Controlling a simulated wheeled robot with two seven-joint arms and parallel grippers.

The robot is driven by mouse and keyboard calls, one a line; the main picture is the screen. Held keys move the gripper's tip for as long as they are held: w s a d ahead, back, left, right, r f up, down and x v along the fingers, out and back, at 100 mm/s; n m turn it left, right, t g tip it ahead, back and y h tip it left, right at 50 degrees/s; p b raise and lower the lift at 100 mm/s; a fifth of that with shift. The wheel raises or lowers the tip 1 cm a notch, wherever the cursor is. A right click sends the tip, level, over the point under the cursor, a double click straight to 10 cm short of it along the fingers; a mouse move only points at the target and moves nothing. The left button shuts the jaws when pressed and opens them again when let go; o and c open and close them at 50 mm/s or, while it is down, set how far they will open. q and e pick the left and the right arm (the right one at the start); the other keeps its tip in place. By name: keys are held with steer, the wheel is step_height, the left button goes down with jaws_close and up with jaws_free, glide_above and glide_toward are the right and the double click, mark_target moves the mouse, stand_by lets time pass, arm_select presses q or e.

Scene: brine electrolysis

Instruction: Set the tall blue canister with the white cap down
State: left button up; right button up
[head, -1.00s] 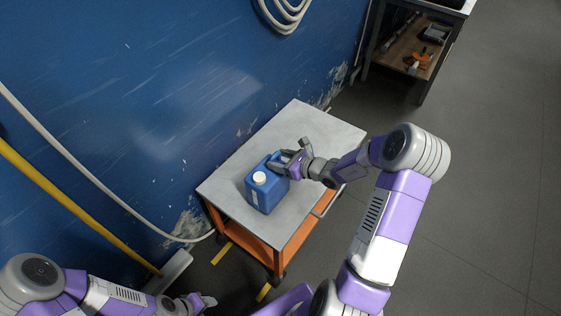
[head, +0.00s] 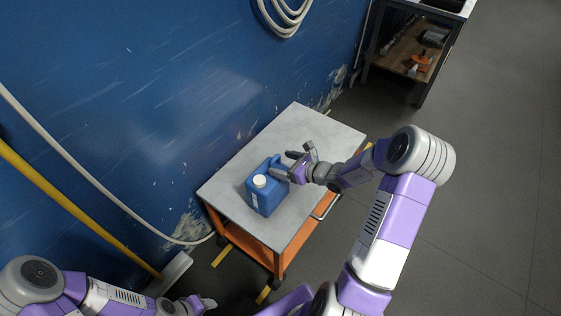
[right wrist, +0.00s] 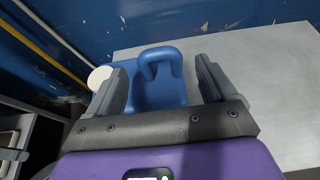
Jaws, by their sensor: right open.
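The tall blue canister (head: 265,198) with a white cap (head: 260,181) stands upright on the grey top of an orange cart (head: 318,141). My right gripper (head: 284,164) is at the canister's handle side, on its right in the head view. In the right wrist view the open jaws (right wrist: 160,88) sit either side of the blue handle (right wrist: 163,56), with gaps between fingers and handle. The white cap (right wrist: 99,78) shows there beyond the left finger. My left gripper (head: 207,303) is low at the bottom of the head view, away from the cart; its jaws are too small to judge.
A blue wall (head: 130,90) runs behind the cart, with a coiled hose (head: 284,18) on it. A yellow pipe (head: 75,207) and a pale hose (head: 90,180) are at left. A bench with a shelf (head: 405,58) stands at back right. The cart top around the canister is clear.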

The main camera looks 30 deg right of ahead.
steer(key=p+v, duration=0.3)
steer(key=v, duration=0.7)
steer(key=s+a+f+n+g, duration=0.6)
steer(key=a+f+n, duration=0.4)
steer(key=a+n, duration=0.3)
steer(key=s+a+f+n+g, duration=0.5)
steer(key=s+a+f+n, duration=0.3)
steer(key=a+n, duration=0.5)
step_height(320, 180, down, 3)
steer(key=n, duration=0.3)
steer(key=shift+a+g+h, duration=0.25)
steer(key=shift+g+h, duration=0.15)
steer(key=shift+r, duration=0.15)
